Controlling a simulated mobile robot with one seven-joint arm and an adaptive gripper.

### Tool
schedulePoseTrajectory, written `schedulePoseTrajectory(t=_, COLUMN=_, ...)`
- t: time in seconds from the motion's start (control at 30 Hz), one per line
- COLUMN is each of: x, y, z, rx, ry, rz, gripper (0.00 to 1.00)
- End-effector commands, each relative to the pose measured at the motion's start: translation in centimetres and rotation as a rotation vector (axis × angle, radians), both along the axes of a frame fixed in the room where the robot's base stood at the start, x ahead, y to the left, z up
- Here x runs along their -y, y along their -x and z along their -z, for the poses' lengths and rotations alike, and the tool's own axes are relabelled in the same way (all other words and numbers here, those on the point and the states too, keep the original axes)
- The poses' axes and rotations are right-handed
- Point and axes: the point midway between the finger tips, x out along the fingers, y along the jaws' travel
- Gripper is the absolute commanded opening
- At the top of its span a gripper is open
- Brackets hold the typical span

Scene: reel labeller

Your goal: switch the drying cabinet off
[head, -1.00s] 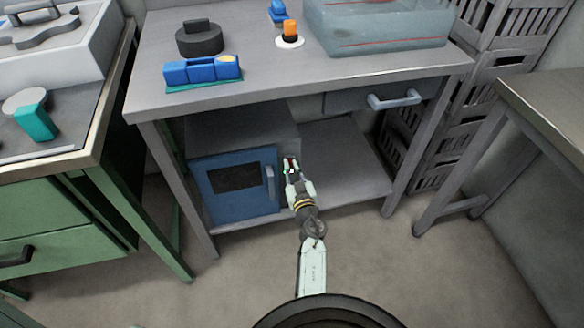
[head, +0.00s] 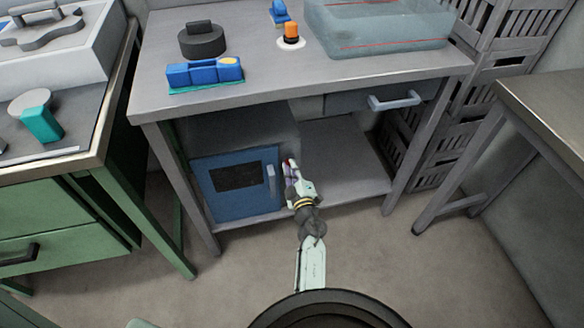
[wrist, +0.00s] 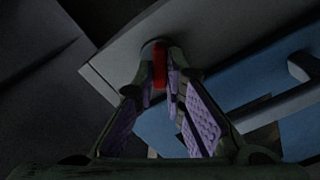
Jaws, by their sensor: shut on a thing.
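The drying cabinet (head: 215,203) stands on the shelf under the grey table, with a blue door, a dark window and a vertical handle (head: 271,184). In the wrist view, a red switch (wrist: 160,66) on a dark round base sticks out of the cabinet's grey front beside the blue door. My gripper (head: 288,164) is at the cabinet's right front edge. In the wrist view its purple-padded fingers (wrist: 161,60) are shut on the red switch, one on each side. The fingers partly hide the switch, and its marking cannot be read.
The table top (head: 330,77) is above my gripper, with a drawer handle (head: 394,101) to the right. The shelf (head: 345,165) right of the cabinet is clear. A table leg (head: 190,190) stands at the left. Grey crates (head: 440,140) are stacked at the right.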

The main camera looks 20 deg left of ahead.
Motion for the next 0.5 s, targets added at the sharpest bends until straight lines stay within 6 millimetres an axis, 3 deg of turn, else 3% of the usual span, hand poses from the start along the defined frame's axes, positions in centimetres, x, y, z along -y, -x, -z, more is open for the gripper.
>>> schedulePoseTrajectory(t=0.5, x=-0.05, y=0.06, z=0.23, rx=0.244, ry=0.360, rz=0.000, gripper=0.00)
